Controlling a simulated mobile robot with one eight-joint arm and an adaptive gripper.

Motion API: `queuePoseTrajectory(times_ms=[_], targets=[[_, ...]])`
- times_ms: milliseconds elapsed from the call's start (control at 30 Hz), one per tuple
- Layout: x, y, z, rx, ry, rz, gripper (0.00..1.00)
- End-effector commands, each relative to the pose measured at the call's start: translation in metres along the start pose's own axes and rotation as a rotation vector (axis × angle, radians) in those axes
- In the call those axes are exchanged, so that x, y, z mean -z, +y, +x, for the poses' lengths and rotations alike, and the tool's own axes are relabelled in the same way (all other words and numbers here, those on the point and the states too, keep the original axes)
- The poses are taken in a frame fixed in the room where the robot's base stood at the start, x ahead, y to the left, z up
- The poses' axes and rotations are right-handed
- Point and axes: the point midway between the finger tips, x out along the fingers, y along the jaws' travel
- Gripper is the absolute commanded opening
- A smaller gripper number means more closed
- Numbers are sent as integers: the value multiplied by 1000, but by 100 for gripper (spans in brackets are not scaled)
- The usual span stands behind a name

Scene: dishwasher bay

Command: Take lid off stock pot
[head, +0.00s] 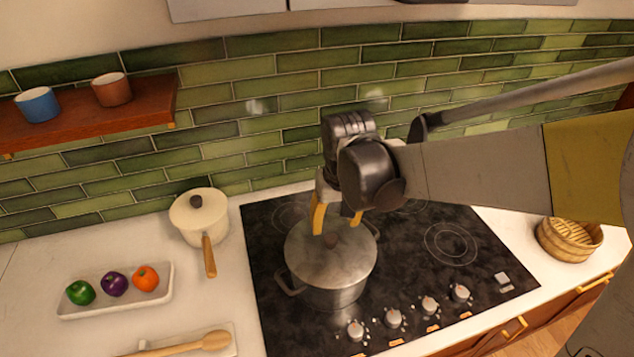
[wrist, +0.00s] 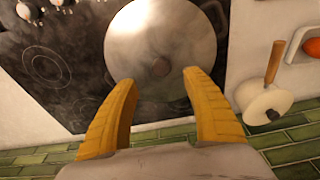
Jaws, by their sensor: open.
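The stock pot (head: 330,290) is a grey metal pot with side handles, standing on the black cooktop. Its round grey lid (head: 310,262) is on the pot, with a small dark knob (head: 331,240) at the middle. The lid also shows in the wrist view (wrist: 165,35), with the knob (wrist: 161,68) a little beyond my fingertips and between their lines. My gripper (head: 337,222) is open, with yellow fingers pointing down just above the lid. It holds nothing. In the wrist view my gripper (wrist: 158,88) has its fingers spread on either side of the knob.
A cream saucepan (head: 198,218) with a wooden handle stands left of the cooktop (head: 450,245). A white tray (head: 110,300) holds fruit-like items. A wooden spoon (head: 200,342) lies at the front left. A bamboo steamer (head: 568,240) stands at the right. A shelf (head: 80,125) with cups is on the tiled wall.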

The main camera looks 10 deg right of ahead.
Motion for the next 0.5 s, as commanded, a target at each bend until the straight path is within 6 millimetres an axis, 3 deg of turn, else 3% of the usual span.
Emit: queuePoseTrajectory(times_ms=[33,267,500], targets=[[0,0,11,0,0,0,57],[0,0,32,0,1,0,57],[-1,-3,69,0,1,1,57]])
